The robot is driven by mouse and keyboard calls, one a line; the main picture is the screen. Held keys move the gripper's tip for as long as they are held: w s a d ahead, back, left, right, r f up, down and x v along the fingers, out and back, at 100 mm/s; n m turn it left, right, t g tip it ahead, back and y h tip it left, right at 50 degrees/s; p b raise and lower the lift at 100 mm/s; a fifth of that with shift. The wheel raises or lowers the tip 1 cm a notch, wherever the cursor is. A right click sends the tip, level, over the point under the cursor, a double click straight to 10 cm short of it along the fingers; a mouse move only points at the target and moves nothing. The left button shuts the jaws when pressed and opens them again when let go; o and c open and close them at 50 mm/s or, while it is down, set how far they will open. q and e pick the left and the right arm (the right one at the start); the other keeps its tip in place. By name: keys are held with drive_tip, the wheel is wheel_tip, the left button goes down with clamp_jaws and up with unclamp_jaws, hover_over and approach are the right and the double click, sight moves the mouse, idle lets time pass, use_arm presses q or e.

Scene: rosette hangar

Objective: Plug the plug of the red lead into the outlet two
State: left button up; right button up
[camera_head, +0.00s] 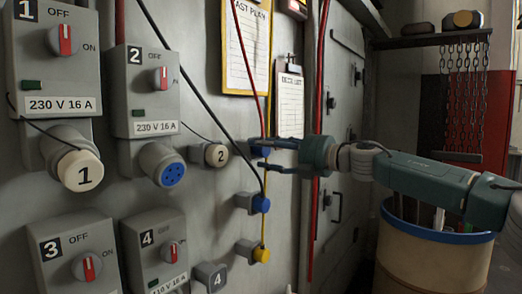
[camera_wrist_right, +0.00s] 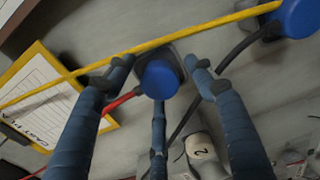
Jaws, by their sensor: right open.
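The red lead (camera_head: 249,60) hangs down the wall to its blue plug (camera_head: 262,148), which sits in a wall holder. In the right wrist view this plug (camera_wrist_right: 160,80) shows end-on with the red lead (camera_wrist_right: 115,104) beside it. My right gripper (camera_head: 257,155) is open, its fingers spread around the plug. In the wrist view gaps show between the side fingers and the plug; contact cannot be told. Outlet two (camera_head: 172,174) shows an uncovered blue socket face to the left, and its cap marked 2 (camera_head: 216,155) is on the wall beside it. My left gripper is out of view.
A black lead's blue plug (camera_head: 260,204) and a yellow plug (camera_head: 262,252) sit below. The yellow lead (camera_wrist_right: 130,55) crosses close to my right fingers. Outlet one wears its cap (camera_head: 81,170). A barrel (camera_head: 430,265) stands at the right.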

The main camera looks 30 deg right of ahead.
sight(267, 148)
clamp_jaws()
drive_tip(key=shift+s+d, duration=0.1)
drive_tip(key=shift+s, duration=0.05)
drive_tip(key=shift+p+v, duration=0.5)
drive_tip(key=shift+v, duration=0.25)
drive_tip(key=shift+s+d+p, duration=0.15)
drive_tip(key=shift+s+p, duration=0.2)
drive_tip(key=shift+s, duration=0.1)
drive_tip(key=shift+s+d+r+p, duration=0.2)
drive_tip(key=shift+s+d+p, duration=0.2)
drive_tip(key=shift+s+p, duration=0.3)
drive_tip(key=shift+s+d+f+p, duration=0.1)
drive_tip(key=shift+s+d+p, duration=0.05)
drive_tip(key=shift+s+p, duration=0.55)
drive_tip(key=shift+f, duration=0.15)
